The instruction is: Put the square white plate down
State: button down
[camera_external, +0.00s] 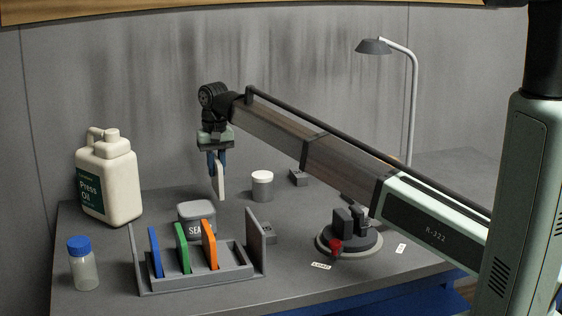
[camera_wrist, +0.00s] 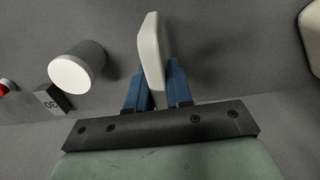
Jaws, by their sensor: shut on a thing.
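The square white plate (camera_external: 219,180) is held on edge, upright, in my gripper (camera_external: 215,162) above the grey table. In the wrist view the white plate (camera_wrist: 151,58) stands between the two blue fingers of my gripper (camera_wrist: 160,85), which are shut on it. The external view shows clear space between the plate and the table top (camera_external: 330,260). A grey rack (camera_external: 205,287) at the front holds a blue plate (camera_external: 155,252), a green plate (camera_external: 182,248) and an orange plate (camera_external: 209,245), all on edge.
A grey SEA-labelled tin (camera_external: 196,219) stands behind the rack. A white-lidded grey jar (camera_external: 262,187) is right of my gripper. A Press Oil jug (camera_external: 110,180) and blue-capped bottle (camera_external: 83,265) stand left. A round fixture with a red knob (camera_external: 348,243) and a lamp (camera_external: 410,100) stand right.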

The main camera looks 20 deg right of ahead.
aim_at(217, 177)
jog(key=shift+f, duration=1.65)
jog(key=shift+f, duration=0.1)
jog(key=c, duration=1)
grip_release()
notch_tip(217, 177, up, 12)
jog(key=shift+r, duration=0.15)
